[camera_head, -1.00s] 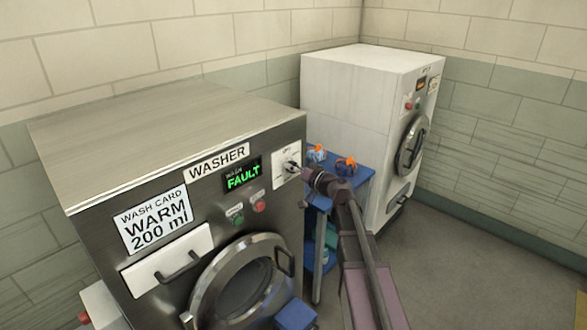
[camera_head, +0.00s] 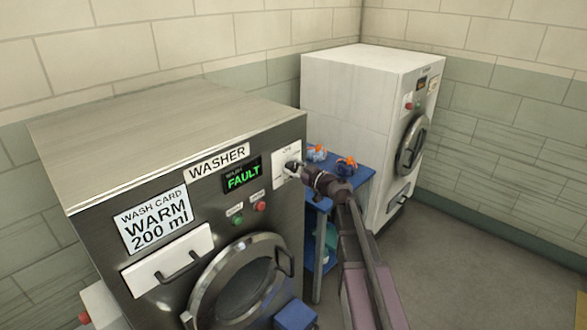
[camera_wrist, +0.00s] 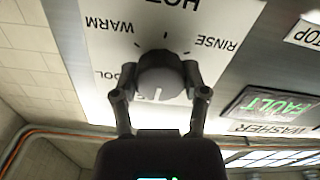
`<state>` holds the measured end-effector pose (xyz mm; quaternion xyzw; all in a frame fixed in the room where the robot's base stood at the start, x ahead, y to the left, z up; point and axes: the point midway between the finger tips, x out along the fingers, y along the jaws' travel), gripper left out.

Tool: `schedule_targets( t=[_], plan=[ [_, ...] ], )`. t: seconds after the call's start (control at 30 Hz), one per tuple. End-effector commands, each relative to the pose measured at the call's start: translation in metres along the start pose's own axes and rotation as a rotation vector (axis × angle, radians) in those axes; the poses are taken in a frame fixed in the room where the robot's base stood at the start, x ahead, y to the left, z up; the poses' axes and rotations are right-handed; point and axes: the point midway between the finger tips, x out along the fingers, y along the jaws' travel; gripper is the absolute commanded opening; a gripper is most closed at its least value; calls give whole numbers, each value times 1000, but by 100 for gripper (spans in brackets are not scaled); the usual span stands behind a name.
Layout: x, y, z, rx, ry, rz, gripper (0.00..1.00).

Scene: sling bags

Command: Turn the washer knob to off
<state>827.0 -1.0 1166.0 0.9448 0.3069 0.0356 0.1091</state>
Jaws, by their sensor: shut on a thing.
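The washer (camera_head: 190,185) is a steel front-loader at the left in the head view. Its white dial panel (camera_head: 278,180) is at the upper right of its front. The dark round washer knob (camera_wrist: 163,78) shows in the wrist view, with a white mark on its lower part pointing down in that picture. WARM, HOT and RINSE are legible around it, upside down; the label below is hidden behind my gripper. My gripper (camera_wrist: 165,72) is shut on the knob, one finger on each side. In the head view, my gripper (camera_head: 293,169) reaches the panel from the right.
The washer display (camera_head: 242,175) reads FAULT in green. A green button (camera_head: 237,220) and a red button (camera_head: 260,207) sit below it. A blue cart (camera_head: 352,188) with small orange-topped items stands behind my arm.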

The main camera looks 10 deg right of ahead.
Motion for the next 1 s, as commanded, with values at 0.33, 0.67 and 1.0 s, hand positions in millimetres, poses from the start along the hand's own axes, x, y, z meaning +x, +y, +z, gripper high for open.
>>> schedule_targets(
  t=[0.33, 0.67, 1.0],
  plan=[
    [2, 2, -1, -46, 2, 2, 10],
    [1, 1, -1, -46, 2, 2, 85],
    [0, 0, 0, -46, 1, 0, 92]
  ],
)
